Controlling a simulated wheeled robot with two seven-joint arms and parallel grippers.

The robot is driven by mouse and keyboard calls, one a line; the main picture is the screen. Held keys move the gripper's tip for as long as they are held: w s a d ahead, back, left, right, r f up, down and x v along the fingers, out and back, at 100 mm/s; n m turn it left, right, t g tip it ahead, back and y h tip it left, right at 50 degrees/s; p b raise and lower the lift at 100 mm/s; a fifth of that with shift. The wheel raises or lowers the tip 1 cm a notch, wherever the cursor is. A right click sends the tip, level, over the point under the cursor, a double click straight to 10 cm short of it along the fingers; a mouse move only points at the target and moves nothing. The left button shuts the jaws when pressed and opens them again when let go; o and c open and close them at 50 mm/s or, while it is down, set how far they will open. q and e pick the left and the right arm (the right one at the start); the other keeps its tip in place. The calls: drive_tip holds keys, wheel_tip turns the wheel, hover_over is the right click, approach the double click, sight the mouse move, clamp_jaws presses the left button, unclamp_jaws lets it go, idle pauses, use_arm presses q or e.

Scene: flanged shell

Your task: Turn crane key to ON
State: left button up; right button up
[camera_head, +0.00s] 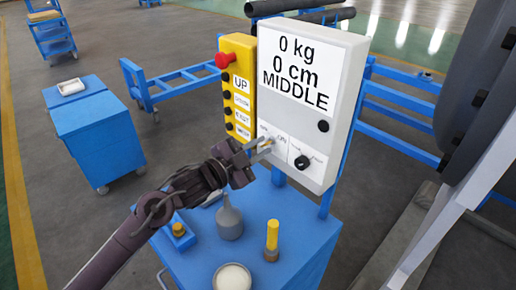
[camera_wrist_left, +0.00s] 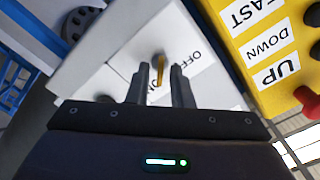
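The crane key (camera_wrist_left: 160,70) is a small yellow-orange piece on the white control box (camera_head: 340,75), beside OFF and ON lettering in the left wrist view. In the head view it is hard to make out behind the fingertips. My left gripper (camera_head: 266,146) is at the lower left of the box front. In the left wrist view its two fingers (camera_wrist_left: 160,75) stand either side of the key, with pale gaps showing between, so it looks open around the key. The key's exact angle is hard to tell. My right gripper is in neither view.
A yellow button panel (camera_head: 240,90) with a red knob (camera_head: 224,60) stands left of the box. A black dial (camera_head: 302,162) sits right of the key. The blue cart (camera_head: 290,215) below carries a grey funnel-like piece (camera_head: 230,220), a yellow-topped piece (camera_head: 272,238) and a white bowl (camera_head: 232,278).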

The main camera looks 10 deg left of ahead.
use_arm(q)
drive_tip(key=shift+o, duration=0.6)
drive_tip(key=b+v, duration=0.2)
drive_tip(key=v, duration=0.5)
drive_tip(key=shift+s+a, duration=0.2)
drive_tip(key=shift+s, duration=0.15)
